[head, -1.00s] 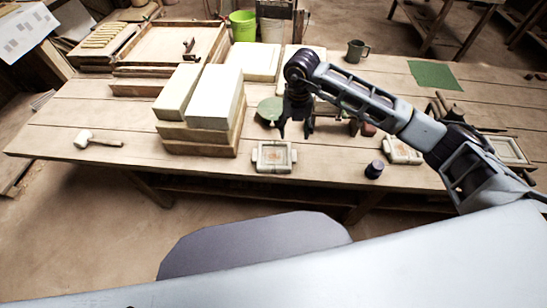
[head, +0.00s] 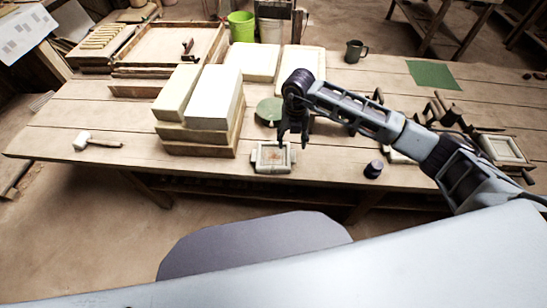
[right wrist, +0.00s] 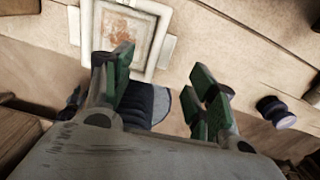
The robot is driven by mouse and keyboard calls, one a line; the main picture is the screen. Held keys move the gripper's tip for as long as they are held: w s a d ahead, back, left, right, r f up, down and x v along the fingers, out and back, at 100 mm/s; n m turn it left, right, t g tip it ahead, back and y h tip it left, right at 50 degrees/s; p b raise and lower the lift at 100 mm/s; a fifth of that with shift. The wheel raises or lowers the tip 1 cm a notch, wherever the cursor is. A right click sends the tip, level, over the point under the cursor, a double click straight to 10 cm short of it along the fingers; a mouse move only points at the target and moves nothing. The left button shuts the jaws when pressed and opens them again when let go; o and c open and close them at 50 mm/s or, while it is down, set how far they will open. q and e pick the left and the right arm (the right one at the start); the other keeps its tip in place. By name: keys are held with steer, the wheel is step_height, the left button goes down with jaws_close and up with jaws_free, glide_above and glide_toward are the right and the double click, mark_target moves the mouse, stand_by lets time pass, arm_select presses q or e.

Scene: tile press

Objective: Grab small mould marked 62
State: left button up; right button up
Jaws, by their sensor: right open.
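A small white mould (head: 258,168) with a brownish floor and side lugs lies at the table's front edge, right of the stacked blocks. It also shows at the top of the right wrist view (right wrist: 152,67); no number is readable on it. My right gripper (head: 292,144) points down over the right side of this mould, open and empty; whether it touches cannot be told. In the right wrist view its green-padded fingers (right wrist: 165,75) are spread apart. A second small mould (head: 398,157) is mostly hidden by my right arm. A framed mould (head: 503,149) lies farther right. My left gripper is out of view.
Cream blocks on wooden boards (head: 198,148) stand left of the mould. A dark-capped jar (head: 373,169) stands to its right, a green round object (head: 268,109) behind it. A mallet (head: 98,142) lies far left. A mug (head: 355,51) and green mat (head: 436,74) are farther back.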

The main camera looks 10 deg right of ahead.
mark_target(291, 155)
step_height(291, 155, down, 3)
steer(key=shift+r, duration=0.1)
steer(key=shift+f, duration=0.9)
step_height(291, 155, down, 3)
steer(key=shift+w+r, duration=0.1)
steer(key=shift+r, duration=0.05)
steer(key=shift+d+f+p, duration=0.1)
steer(key=shift+f+p, duration=0.2)
steer(key=shift+f, duration=0.25)
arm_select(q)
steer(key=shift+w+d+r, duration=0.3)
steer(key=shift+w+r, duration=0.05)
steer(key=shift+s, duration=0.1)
arm_select(e)
steer(key=shift+c, duration=0.3)
